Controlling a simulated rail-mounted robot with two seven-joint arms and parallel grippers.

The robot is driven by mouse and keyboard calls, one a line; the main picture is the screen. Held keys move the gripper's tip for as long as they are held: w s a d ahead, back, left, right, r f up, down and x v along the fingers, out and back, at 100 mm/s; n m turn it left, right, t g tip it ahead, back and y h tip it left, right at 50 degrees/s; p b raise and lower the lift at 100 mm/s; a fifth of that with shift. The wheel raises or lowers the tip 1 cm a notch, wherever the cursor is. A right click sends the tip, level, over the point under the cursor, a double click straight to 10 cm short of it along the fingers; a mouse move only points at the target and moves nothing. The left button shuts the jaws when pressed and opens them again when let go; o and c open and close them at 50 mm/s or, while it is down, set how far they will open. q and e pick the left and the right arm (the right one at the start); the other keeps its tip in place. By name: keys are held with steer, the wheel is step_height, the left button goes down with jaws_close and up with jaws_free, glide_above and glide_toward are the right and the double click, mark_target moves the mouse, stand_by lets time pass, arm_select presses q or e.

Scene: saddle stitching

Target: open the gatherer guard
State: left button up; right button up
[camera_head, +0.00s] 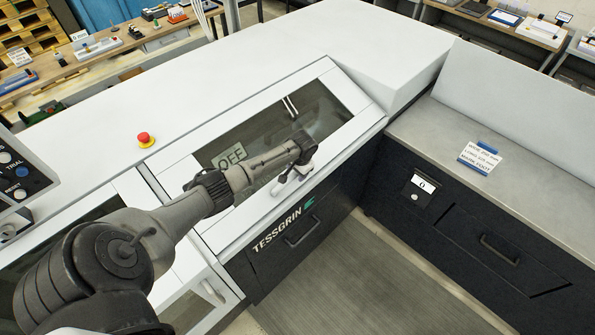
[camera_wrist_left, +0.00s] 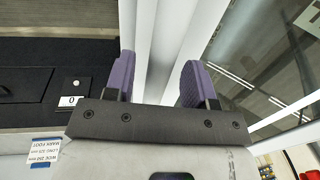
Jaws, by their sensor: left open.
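The gatherer guard is a white-framed panel (camera_head: 340,78) with a dark see-through window (camera_head: 325,115), set in the sloping front of the white machine in the head view. It looks closed, lying level with the casing. My left arm reaches across it. My left gripper (camera_head: 280,188) is low over the guard's front edge; its fingers are too small to make out there. In the left wrist view the purple fingertips of my left gripper (camera_wrist_left: 158,82) are apart, with a white bar (camera_wrist_left: 153,50) of the guard's front edge between them. Contact cannot be told. My right gripper is not in view.
A red stop button (camera_head: 145,139) sits on the white casing at left. Dark drawer fronts with a handle (camera_head: 300,232) lie below the guard. A grey counter (camera_head: 440,140) with a label card (camera_head: 480,156) stands at right. The floor (camera_head: 350,280) in front is clear.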

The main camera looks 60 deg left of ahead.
arm_select(q)
jaws_close()
stand_by(0.4)
